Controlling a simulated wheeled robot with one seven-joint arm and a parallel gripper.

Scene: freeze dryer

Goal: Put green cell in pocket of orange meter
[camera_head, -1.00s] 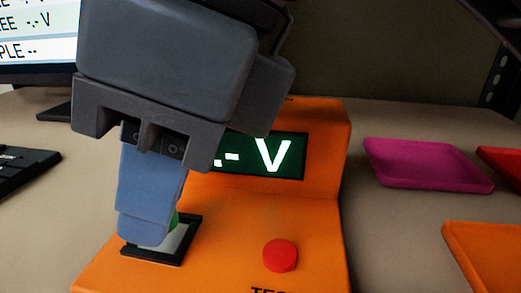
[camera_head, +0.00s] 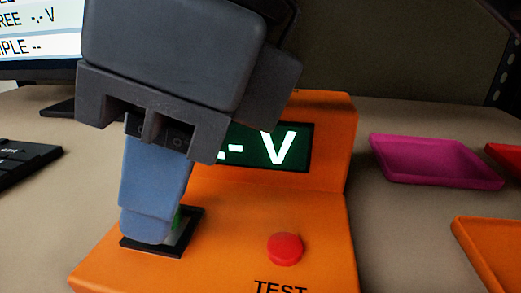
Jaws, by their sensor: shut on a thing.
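The orange meter (camera_head: 225,265) stands on the bench, with a dark green display (camera_head: 292,147) reading "-.- V" in part and a red TEST button (camera_head: 285,249). Its black-framed pocket (camera_head: 187,241) with a pale floor lies at the left of the deck. My gripper (camera_head: 147,235) points down over the left part of the pocket, its blue fingers shut on the green cell. Only a sliver of the green cell (camera_head: 177,218) shows at the right edge of the fingers. The fingers hide the rest, and I cannot tell whether the cell touches the pocket floor.
A magenta tray (camera_head: 435,162), an orange tray (camera_head: 495,255) and a red tray (camera_head: 505,155) lie to the right. A keyboard (camera_head: 22,160) and a monitor (camera_head: 40,38) are at the left. Bare bench lies between the meter and the trays.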

